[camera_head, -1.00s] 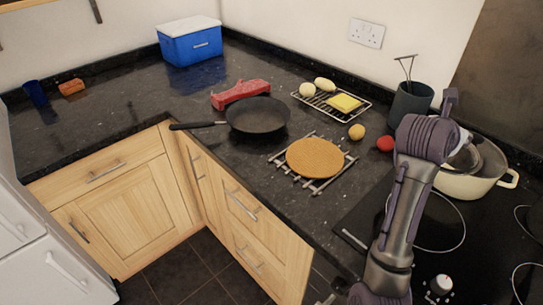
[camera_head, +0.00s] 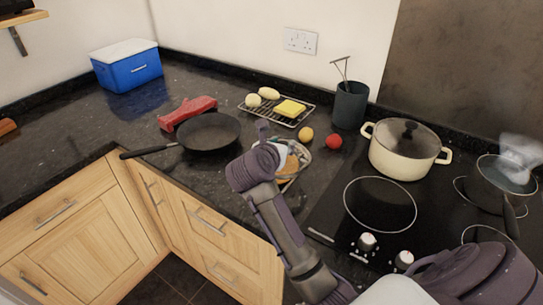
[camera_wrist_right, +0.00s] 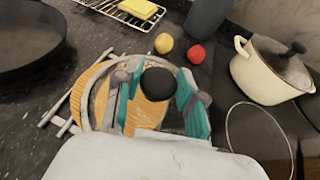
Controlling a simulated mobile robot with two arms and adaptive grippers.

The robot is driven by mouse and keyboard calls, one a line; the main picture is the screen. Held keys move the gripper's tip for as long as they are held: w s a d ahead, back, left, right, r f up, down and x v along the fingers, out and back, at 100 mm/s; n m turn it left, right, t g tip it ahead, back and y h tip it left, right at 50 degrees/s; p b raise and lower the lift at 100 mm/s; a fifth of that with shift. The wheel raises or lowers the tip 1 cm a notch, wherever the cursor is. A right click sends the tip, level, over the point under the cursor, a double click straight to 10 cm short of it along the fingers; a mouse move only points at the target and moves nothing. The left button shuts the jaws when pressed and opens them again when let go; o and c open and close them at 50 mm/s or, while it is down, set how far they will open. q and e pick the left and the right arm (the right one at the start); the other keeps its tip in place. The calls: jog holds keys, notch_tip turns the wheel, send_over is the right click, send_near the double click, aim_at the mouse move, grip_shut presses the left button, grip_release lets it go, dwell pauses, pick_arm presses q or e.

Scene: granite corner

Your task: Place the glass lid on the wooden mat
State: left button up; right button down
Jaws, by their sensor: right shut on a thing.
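My right gripper (camera_head: 282,151) is shut on a glass lid (camera_head: 302,152). In the right wrist view, the gripper's teal fingers (camera_wrist_right: 157,76) close on both sides of the lid's round black knob (camera_wrist_right: 158,85). The lid's pale rim lies over the round wooden mat (camera_wrist_right: 149,112), which shows through the glass. The mat (camera_head: 287,166) is mostly covered by the lid and gripper in the head view. I cannot tell whether the lid touches the mat. My left gripper is not in view.
A black frying pan (camera_head: 208,132) sits left of the mat. A lemon (camera_head: 306,134) and a red fruit (camera_head: 333,142) lie just behind it. A cream pot (camera_head: 404,165) with a knobbed glass lid and a steaming dark pan (camera_head: 493,183) stand on the right.

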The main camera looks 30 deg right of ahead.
jog(key=shift+w+a+f, duration=0.3)
jog(key=shift+w, duration=0.15)
jog(key=shift+w+a+f, duration=0.25)
jog(key=shift+w, duration=0.2)
jog(key=shift+w+a+f, duration=0.1)
jog(key=shift+w+f, duration=0.05)
jog(key=shift+f, duration=0.1)
notch_tip(320, 180, down, 3)
jog(key=shift+f+p, duration=0.15)
jog(key=shift+p, duration=0.45)
jog(key=shift+f, duration=0.2)
jog(key=shift+f, duration=0.1)
jog(key=shift+f, duration=0.15)
jog(key=c, duration=0.7)
grip_release()
